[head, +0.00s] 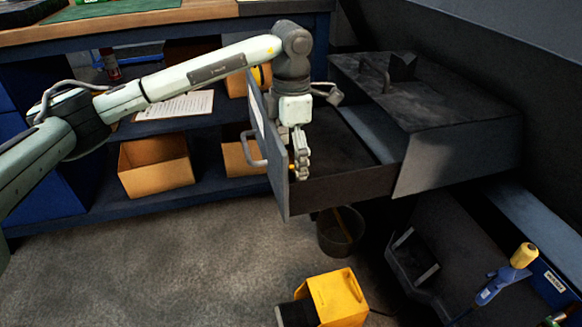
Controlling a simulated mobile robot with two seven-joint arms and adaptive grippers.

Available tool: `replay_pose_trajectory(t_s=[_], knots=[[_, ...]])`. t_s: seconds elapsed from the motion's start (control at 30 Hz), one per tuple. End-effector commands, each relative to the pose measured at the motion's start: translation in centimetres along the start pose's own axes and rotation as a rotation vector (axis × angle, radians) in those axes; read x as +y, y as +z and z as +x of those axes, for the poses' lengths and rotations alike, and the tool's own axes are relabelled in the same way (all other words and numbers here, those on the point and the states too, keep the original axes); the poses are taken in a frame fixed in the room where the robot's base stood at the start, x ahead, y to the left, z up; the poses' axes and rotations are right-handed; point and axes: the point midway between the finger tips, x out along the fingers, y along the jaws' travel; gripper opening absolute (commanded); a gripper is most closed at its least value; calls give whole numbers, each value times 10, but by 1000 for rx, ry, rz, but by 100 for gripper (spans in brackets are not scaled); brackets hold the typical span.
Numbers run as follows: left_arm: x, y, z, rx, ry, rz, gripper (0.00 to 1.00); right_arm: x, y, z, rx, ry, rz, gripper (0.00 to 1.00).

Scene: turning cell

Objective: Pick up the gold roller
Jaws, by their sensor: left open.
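My left gripper (300,167) points down into an open dark drawer (350,188), close behind its front panel. It is open. A small gold-coloured bit (291,168) shows right beside its fingers, against the panel. It is probably the gold roller, but it is too small and too covered by the fingers to tell its shape. I cannot tell whether the fingers are around it or only beside it. My right gripper is out of view.
The drawer's front panel (268,150) with its handle stands close left of the gripper. The dark cabinet (440,95) is at right. A shelf holds cardboard boxes (155,165). A bin (340,230) and a yellow machine (335,297) are below. The floor at left is clear.

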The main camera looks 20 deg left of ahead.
Motion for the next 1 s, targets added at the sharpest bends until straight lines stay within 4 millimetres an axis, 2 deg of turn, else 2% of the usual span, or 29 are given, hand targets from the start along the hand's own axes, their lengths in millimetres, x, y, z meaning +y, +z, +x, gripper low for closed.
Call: replay_pose_trajectory(t_s=[0.13, 0.5, 0.6, 0.83, 1.0], knots=[[0, 0, -1, -1, 0, 0, 98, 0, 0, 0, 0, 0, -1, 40], [0, 0, -1, -1, 0, 0, 52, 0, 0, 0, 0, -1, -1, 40], [0, 0, -1, -2, 0, 0, 42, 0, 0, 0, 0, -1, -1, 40], [0, 1, -4, -3, 1, 0, 42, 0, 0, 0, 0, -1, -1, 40], [1, 1, -27, -5, 3, 0, 42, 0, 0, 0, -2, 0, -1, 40]])
